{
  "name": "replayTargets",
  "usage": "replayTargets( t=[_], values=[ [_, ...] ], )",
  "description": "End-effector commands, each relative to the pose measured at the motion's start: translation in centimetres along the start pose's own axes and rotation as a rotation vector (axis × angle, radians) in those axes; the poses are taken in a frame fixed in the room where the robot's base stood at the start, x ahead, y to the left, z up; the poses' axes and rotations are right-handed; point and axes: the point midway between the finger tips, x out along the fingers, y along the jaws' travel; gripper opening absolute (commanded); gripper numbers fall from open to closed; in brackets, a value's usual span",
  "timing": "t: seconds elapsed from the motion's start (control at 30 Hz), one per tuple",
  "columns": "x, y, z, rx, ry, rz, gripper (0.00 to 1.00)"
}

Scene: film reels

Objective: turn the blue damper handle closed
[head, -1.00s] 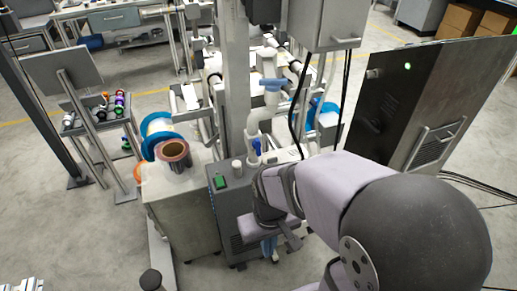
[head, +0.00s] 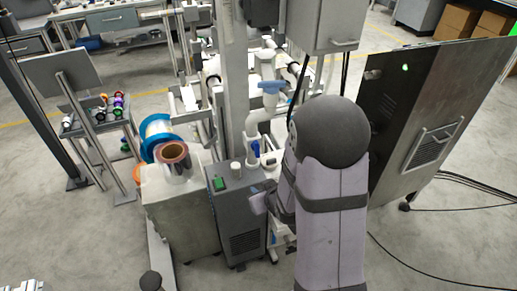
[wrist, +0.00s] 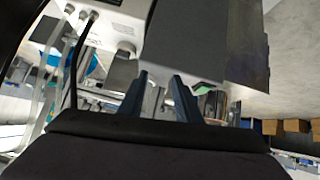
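A blue handle-like piece (head: 271,87) sits across the top of a white pipe in the middle of the head view. A second blue piece (head: 255,147) stands lower, by the pipe's bend. I cannot tell for certain which is the damper handle. My gripper (wrist: 161,88) shows in the wrist view with its two dark fingers apart and nothing clearly between them. In the head view my arm hides the fingers; its wrist part is beside the grey cabinet, below both blue pieces. No contact with either shows.
The grey cabinet (head: 240,215) with a green switch (head: 219,183) stands left of my arm. A beige cabinet (head: 175,215) carries a copper-coloured reel (head: 173,152). A dark panel (head: 425,120) stands at right. A grey box (head: 335,22) hangs above.

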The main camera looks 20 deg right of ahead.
Motion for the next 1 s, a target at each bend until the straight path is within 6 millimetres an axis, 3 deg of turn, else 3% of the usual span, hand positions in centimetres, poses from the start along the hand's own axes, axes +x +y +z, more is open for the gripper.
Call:
replayTargets(
  t=[0.2, 0.5, 0.73, 1.0],
  values=[
    [0.6, 1.1, -2.8, 0.003, 0.277, 0.006, 0.30],
    [-2.0, 2.5, -5.7, 0.041, 0.599, 0.032, 0.30],
    [-3.5, 3.1, -6.4, 0.061, 0.703, 0.048, 0.30],
    [-3.3, 3.1, -6.7, 0.060, 0.715, 0.050, 0.30]
  ],
)
